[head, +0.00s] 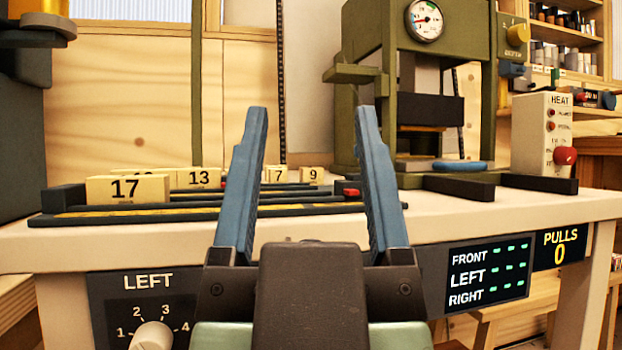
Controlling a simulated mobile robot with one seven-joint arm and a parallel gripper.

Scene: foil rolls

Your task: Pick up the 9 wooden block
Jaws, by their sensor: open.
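The wooden block marked 9 (312,174) is a small pale yellow block with a black number. It stands at the back of the rack on the table, right of the block marked 7 (278,174). My gripper (312,110) is in the foreground with its two blue-grey fingers apart and nothing between them. In the picture the 9 block shows between the fingers, but it is farther off and apart from them. The lower part of the 9 block is partly hidden by the dark rails.
Blocks marked 17 (128,188) and 13 (199,178) stand left on dark rails (200,212). A green press (430,90) with a gauge stands behind right. Dark bars (458,188) lie before it. A panel with a knob (152,335) is on the table's front.

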